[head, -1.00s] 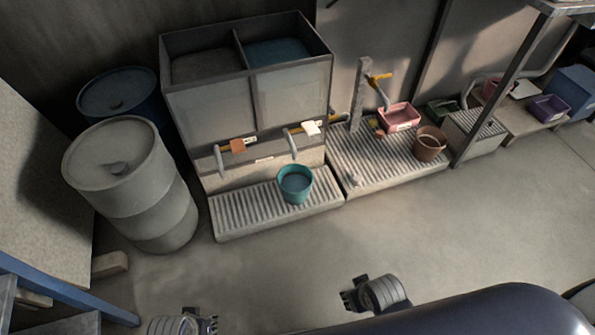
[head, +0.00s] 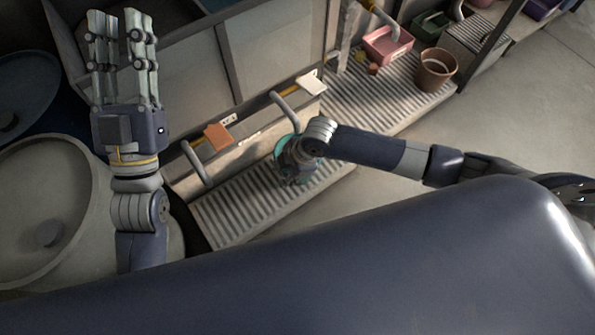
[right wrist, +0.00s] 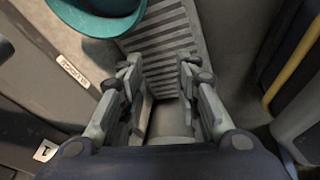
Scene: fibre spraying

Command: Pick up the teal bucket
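The teal bucket (head: 281,147) stands on the slatted grate below the large tank in the head view. My right gripper (head: 292,172) is over it and hides most of it. In the right wrist view the bucket's rim (right wrist: 100,22) is cut off at the top left. There the right gripper's fingers (right wrist: 160,68) are apart, with nothing between them and the bucket outside them. My left gripper (head: 118,18) is raised at the upper left of the head view, fingers apart and empty.
The slatted grate (head: 225,215) runs along the tank's foot. Taps with an orange tag (head: 217,137) and a white tag (head: 311,83) are close to the bucket. A grey drum (head: 45,190) is at left. A brown pot (head: 436,70) and pink tub (head: 388,45) stand further right.

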